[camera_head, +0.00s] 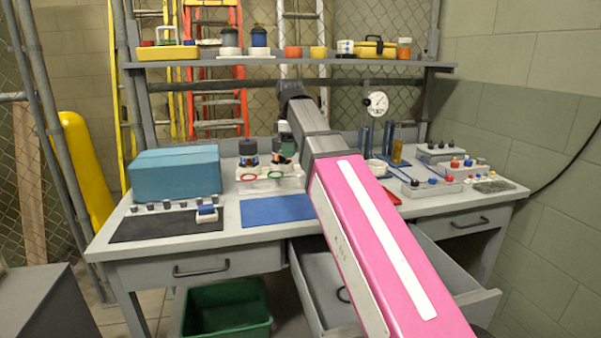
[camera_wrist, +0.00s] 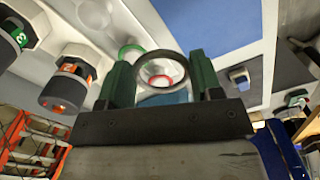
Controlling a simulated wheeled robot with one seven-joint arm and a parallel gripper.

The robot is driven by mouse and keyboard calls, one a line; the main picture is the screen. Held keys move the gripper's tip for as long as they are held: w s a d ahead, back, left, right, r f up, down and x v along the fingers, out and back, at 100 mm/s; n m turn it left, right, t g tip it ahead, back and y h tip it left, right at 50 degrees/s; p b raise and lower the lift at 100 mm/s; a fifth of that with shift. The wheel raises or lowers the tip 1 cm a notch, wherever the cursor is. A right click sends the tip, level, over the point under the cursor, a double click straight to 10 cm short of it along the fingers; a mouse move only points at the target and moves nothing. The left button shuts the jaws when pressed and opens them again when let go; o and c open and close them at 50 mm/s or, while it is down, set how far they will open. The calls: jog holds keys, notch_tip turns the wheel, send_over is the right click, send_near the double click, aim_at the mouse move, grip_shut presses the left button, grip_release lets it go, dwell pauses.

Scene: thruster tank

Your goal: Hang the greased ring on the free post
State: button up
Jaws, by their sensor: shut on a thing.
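In the wrist view my gripper (camera_wrist: 160,76) has its two dark green fingers on either side of a grey ring (camera_wrist: 163,53) and is shut on it. The ring's hole faces the camera, and a red ring (camera_wrist: 158,81) on a pale surface shows through it. A green ring (camera_wrist: 129,49) is just left of it. In the head view my gripper is small and partly hidden by my arm, near the dark units. I cannot tell which post is free. Whether the held ring is greased is not clear.
A pale tray (camera_head: 270,184) holds red and green rings beside dark numbered units (camera_head: 247,148). A teal box (camera_head: 175,174) stands left. A blue mat (camera_head: 275,210) is clear. A front drawer (camera_head: 318,275) is open. A loaded shelf (camera_head: 220,62) spans the back.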

jog(key=w+d+f, duration=0.1)
jog(key=w+f, duration=0.1)
jog(key=w, duration=0.1)
jog(key=w+d+f, duration=0.2)
jog(key=w, duration=0.1)
jog(key=w+d+f, duration=0.2)
jog(key=w, duration=0.1)
jog(key=shift+w+f, duration=0.15)
jog(key=shift+f, duration=2.1)
jog(key=o, duration=0.9)
jog(key=shift+f, duration=0.1)
notch_tip(320, 180, up, 12)
jog(key=shift+r, duration=0.15)
